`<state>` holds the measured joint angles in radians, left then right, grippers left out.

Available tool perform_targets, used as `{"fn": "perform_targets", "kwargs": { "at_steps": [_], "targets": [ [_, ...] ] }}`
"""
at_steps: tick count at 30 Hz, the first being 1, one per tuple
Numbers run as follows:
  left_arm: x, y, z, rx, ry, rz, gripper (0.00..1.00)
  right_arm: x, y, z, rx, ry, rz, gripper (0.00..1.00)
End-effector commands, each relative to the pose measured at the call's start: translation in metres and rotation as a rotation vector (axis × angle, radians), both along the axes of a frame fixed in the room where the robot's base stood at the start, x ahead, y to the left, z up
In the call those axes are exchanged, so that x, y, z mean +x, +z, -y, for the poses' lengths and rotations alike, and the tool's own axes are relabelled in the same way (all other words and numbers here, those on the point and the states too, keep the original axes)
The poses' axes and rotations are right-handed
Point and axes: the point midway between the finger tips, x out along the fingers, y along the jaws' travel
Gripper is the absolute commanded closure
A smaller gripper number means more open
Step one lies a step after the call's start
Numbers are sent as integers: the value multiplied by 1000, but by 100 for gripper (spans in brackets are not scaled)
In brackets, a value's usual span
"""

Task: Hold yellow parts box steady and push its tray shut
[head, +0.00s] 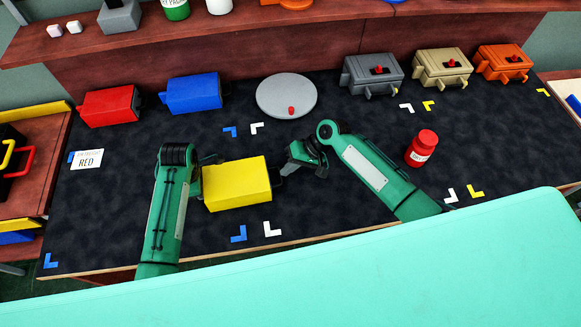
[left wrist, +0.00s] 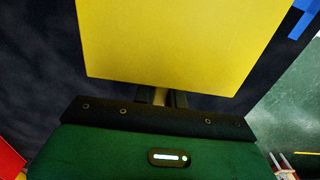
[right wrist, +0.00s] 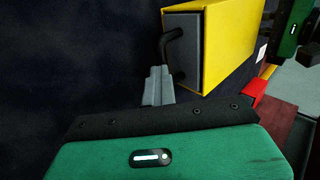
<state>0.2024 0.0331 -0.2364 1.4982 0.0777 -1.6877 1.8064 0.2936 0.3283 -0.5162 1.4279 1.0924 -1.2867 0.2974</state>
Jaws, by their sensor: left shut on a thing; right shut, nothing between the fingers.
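The yellow parts box (head: 237,184) lies on the dark mat in the middle front of the head view. My left gripper (head: 203,174) is shut on its left end; in the left wrist view the yellow top (left wrist: 175,40) fills the space above the fingers. In the right wrist view the grey tray front (right wrist: 184,45) with its black handle (right wrist: 172,42) sits close to the yellow shell's opening. My right gripper (right wrist: 158,85) is shut and empty, its fingertips beside the handle and tray front; contact is unclear. In the head view the right hand (head: 292,157) is just off the box's right end.
A grey round plate (head: 286,96) lies behind the box. Red (head: 109,106) and blue (head: 194,93) boxes stand back left; grey (head: 372,75), tan (head: 441,68) and orange (head: 502,63) boxes back right. Mat between is free.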

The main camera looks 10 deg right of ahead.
Motion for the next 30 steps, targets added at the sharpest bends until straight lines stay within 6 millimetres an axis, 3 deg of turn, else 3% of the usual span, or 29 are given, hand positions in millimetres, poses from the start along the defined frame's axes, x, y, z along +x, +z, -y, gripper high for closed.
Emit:
{"fn": "perform_targets", "kwargs": {
  "at_steps": [5, 11, 21, 30],
  "targets": [
    [0, 0, 3, -5, -3, 0, 100, -1, 1, 6, 1, 1, -2, 100],
    [0, 0, 2, -4, -2, 0, 100, 1, 9, 43, -2, -2, 0, 100],
    [0, 0, 1, -2, -1, 1, 100, 2, 67, 90, -2, -1, 2, 100],
    [0, 0, 1, -2, -1, 1, 100, 2, 85, 104, -1, 0, 0, 100]
  ]
}}
